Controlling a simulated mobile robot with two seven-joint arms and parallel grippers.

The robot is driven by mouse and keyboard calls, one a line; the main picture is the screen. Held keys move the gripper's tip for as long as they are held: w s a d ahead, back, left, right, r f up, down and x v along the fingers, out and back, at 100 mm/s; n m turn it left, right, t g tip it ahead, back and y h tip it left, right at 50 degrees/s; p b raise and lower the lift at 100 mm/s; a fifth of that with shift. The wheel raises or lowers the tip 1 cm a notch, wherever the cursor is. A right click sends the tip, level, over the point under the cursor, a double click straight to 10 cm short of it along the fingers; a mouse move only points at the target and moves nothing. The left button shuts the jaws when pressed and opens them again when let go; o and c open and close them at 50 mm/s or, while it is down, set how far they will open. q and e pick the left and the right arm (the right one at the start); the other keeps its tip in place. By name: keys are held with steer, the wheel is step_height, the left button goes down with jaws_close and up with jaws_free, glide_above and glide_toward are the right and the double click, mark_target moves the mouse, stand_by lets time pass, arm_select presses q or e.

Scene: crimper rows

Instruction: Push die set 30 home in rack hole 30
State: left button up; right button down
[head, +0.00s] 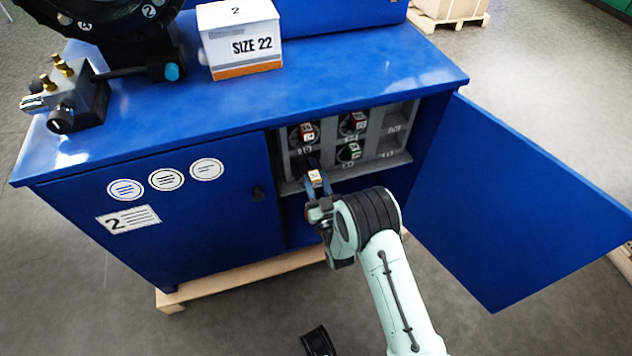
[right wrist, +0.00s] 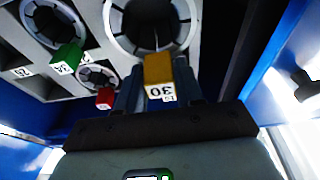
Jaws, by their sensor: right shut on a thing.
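Die set 30 (right wrist: 158,72) shows its yellow tag, with the number 30 upside down, in the right wrist view. Behind the tag is its dark segmented ring (right wrist: 116,32), at a round hole of the grey rack. I cannot tell how deep the ring sits. My right gripper (right wrist: 158,92) is shut on the tag, a finger on each side. In the head view my right gripper (head: 317,192) is in front of the rack's (head: 378,140) lower left, and the tag (head: 315,177) shows between its fingers. The gripper hides part of that hole.
Other die sets sit in the rack, with green (right wrist: 66,58) and red (right wrist: 105,98) tags. The rack's right column looks empty. The blue cabinet's right door (head: 540,200) stands open; the left door (head: 180,215) is shut. A SIZE 22 box (head: 240,40) stands on top.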

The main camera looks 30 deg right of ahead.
mark_target(309, 164)
arm_select(q)
steer(key=shift+w+f+b, duration=0.2)
steer(key=shift+f+b, duration=0.85)
steer(key=shift+b, duration=0.25)
arm_select(e)
steer(key=shift+f+x, duration=0.15)
steer(key=shift+x, duration=1)
steer(key=shift+f+x, duration=0.2)
steer(key=shift+x, duration=0.9)
steer(key=shift+w+d, duration=0.15)
steer(key=shift+w, duration=0.4)
steer(key=shift+w+d, duration=0.15)
steer(key=shift+w, duration=0.4)
